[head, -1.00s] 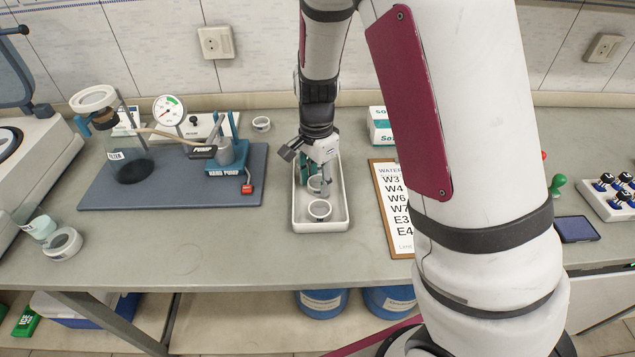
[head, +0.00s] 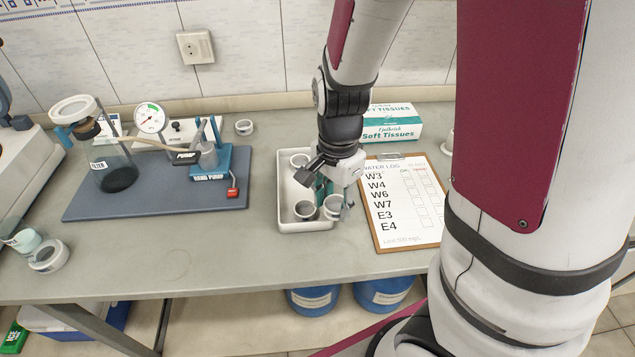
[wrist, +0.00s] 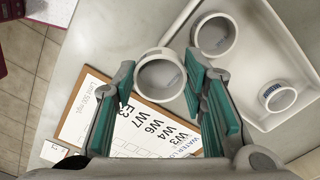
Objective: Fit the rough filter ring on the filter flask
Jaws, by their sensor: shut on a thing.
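My gripper (head: 335,192) is shut on a white ring (head: 334,208) and holds it at the tray's right edge. In the wrist view the held ring (wrist: 160,77) sits between the fingertips (wrist: 162,66); its marking is not readable, so I cannot tell whether it is the rough one. The filter flask (head: 117,172), clear glass with a dark bottom and a FILTER label, stands far left on a blue-grey mat. A white round funnel top (head: 76,109) is above it. My gripper is well to the right of the flask.
The white tray (head: 287,200) holds two other rings (head: 305,210) (head: 299,160). The hand pump (head: 210,163) and gauge (head: 150,117) stand between flask and tray. A clipboard (head: 408,202) and tissue box (head: 390,122) are right.

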